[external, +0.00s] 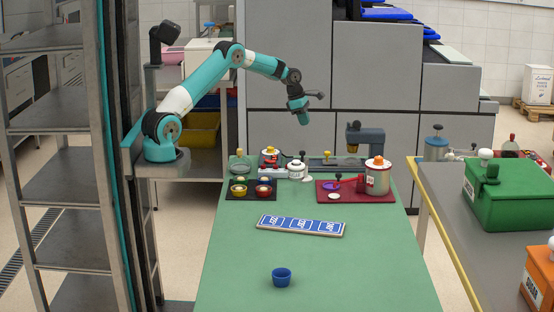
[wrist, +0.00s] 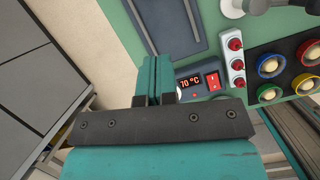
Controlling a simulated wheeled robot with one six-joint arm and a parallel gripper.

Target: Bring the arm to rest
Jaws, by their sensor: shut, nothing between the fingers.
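My teal arm is mounted on a column at the left and reaches out to the right, bent at the elbow. My gripper (external: 303,116) hangs in the air above the far end of the green table (external: 240,262), pointing down. In the wrist view its two teal fingers (wrist: 154,80) lie together, shut and empty. It touches nothing that I can see. Beyond the fingers in the wrist view is a grey unit with a lit 70 °C display (wrist: 190,82) and a red switch (wrist: 213,80).
A metal rack (external: 60,185) stands left. A green box (external: 515,200) sits on the right bench. The near table is mostly clear.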

